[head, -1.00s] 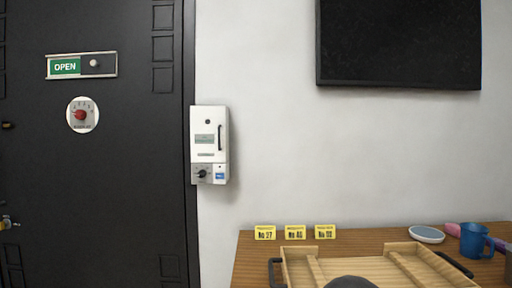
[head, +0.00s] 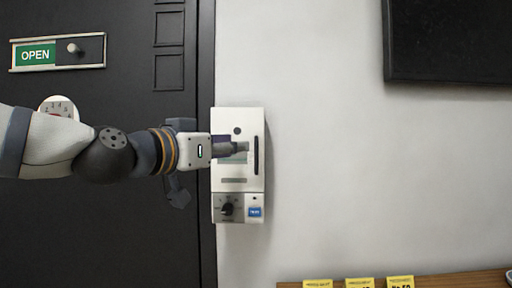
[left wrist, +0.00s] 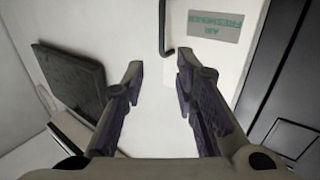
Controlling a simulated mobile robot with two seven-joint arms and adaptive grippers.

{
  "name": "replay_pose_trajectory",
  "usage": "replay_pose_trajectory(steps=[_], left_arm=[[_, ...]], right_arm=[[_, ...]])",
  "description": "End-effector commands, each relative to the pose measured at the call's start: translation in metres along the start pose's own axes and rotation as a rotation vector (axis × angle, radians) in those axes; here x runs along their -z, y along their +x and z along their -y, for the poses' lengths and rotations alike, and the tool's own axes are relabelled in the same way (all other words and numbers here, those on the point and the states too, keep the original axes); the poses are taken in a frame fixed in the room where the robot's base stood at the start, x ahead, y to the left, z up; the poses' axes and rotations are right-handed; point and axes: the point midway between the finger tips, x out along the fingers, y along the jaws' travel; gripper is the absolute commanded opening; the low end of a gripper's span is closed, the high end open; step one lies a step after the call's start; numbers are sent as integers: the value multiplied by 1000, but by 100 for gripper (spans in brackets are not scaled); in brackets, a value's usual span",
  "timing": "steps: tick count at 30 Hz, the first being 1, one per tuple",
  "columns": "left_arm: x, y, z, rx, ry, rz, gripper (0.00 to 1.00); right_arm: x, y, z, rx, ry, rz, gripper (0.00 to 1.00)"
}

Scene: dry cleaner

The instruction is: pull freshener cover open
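The air freshener (head: 238,184) is a white wall box beside the dark door, with a black vertical handle (head: 256,155) on the right of its cover and a knob and blue label below. The cover looks shut. My left gripper (head: 243,147) is in front of the cover, left of the handle in the head view, and hides part of the grey label. In the left wrist view the left gripper (left wrist: 158,62) is open and empty, with the handle (left wrist: 162,30) just beyond its fingertips and the "AIR FRESHENER" label (left wrist: 215,26) to the right. My right gripper is not in view.
The dark door (head: 110,235) with an OPEN sign (head: 57,52) is at left. A black screen (head: 450,45) hangs at upper right. A wooden table (head: 450,284) with yellow number tags (head: 360,283) is below. The wall right of the box is clear.

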Motion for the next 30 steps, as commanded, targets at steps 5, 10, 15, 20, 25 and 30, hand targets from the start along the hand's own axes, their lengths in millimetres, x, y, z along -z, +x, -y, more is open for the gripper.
replay_pose_trajectory(steps=[5,10,15,20,25,30], left_arm=[[-3,47,0,0,-1,4,27],[-2,72,0,1,-2,2,27],[-2,79,0,0,-2,2,27],[-2,79,0,0,-2,3,27],[-2,79,0,0,-2,3,0],[-2,79,-1,-2,-1,4,0]], right_arm=[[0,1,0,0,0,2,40],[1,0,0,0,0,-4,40],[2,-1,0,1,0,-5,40],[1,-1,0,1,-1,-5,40],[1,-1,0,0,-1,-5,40],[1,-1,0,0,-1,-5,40]])
